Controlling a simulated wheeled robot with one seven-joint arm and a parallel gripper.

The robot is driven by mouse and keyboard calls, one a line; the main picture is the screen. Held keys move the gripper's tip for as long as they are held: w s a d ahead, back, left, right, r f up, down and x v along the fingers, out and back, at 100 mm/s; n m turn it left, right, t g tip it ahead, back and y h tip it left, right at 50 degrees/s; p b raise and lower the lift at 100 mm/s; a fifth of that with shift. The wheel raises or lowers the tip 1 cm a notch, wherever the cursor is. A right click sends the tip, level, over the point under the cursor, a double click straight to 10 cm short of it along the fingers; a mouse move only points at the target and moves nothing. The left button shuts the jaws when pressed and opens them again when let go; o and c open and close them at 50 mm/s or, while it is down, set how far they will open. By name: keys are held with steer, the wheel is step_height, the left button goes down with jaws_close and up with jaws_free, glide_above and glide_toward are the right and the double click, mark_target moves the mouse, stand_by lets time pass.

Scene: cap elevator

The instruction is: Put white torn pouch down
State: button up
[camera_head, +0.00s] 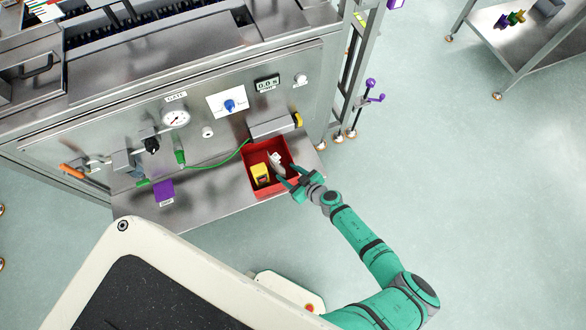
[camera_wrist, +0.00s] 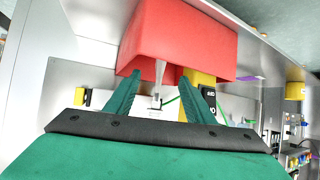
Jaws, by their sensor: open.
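The white torn pouch (camera_head: 277,163) is in the red bin (camera_head: 246,158), at the bin's right side. It looks tilted or upright rather than flat. My gripper (camera_head: 285,176) is at the bin's right edge, its fingers reaching toward the pouch. In the wrist view my gripper (camera_wrist: 161,77) is open, with the fingers well apart. A narrow pale piece, probably the pouch (camera_wrist: 160,72), shows in the gap between the fingertips, with space on both sides. The red bin (camera_wrist: 180,32) fills the upper part of that view. The pouch's lower part is hidden in the head view.
A yellow item (camera_head: 260,173) with a dark marking lies in the bin left of the pouch. The bin stands on a metal shelf (camera_head: 215,192) below a machine panel. A purple block (camera_head: 163,192) and a green cable (camera_head: 215,166) are to the left. The shelf between is bare.

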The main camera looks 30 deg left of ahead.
steer(key=shift+v, duration=1.65)
